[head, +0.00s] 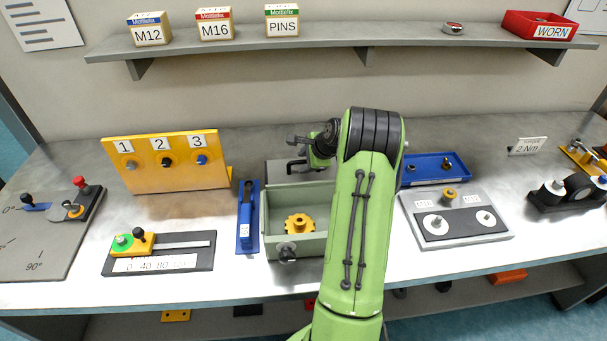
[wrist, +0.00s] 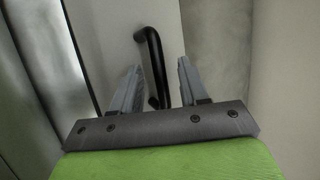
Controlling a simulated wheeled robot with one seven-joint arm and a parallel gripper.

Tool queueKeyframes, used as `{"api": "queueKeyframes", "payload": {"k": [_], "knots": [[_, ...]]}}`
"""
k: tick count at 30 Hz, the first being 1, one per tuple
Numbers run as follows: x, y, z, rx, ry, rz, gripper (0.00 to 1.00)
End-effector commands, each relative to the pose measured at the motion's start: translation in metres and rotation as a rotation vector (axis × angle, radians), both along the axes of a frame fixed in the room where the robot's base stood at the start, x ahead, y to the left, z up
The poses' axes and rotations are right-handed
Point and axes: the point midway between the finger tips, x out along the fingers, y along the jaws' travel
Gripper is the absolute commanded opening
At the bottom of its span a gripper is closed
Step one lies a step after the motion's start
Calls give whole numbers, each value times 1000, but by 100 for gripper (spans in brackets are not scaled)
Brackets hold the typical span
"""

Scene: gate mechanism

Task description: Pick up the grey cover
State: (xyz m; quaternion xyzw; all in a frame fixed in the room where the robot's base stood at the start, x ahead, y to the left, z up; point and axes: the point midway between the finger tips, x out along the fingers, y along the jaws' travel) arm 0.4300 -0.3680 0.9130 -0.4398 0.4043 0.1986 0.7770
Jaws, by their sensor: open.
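The grey cover (head: 277,174) lies at the back of the green open box, and its black handle (head: 297,165) stands up from it. In the wrist view the cover (wrist: 212,50) is a pale grey panel with the black bar handle (wrist: 152,50). My gripper (head: 291,140) is open and empty, just above the handle in the head view. In the wrist view my gripper (wrist: 158,75) has one finger on each side of the handle's line, with gaps showing on both sides. I cannot tell how deep the handle sits between the fingers.
The green box (head: 262,222) holds a yellow gear (head: 299,223). A blue tray with a tool (head: 248,220) stands close on its left. A blue tray (head: 436,167) and a grey plate with dials (head: 455,219) are on the right. A shelf (head: 345,42) runs above.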

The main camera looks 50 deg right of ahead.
Motion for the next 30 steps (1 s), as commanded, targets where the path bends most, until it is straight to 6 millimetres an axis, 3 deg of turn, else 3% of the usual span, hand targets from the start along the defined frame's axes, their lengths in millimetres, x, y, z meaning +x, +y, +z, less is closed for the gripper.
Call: {"api": "queueKeyframes", "payload": {"k": [4, 12, 30], "knots": [[0, 0, 1, -1, 0, -1, 43], [0, 0, 2, -2, 0, 0, 1], [-1, 0, 2, -1, -1, 1, 0]]}}
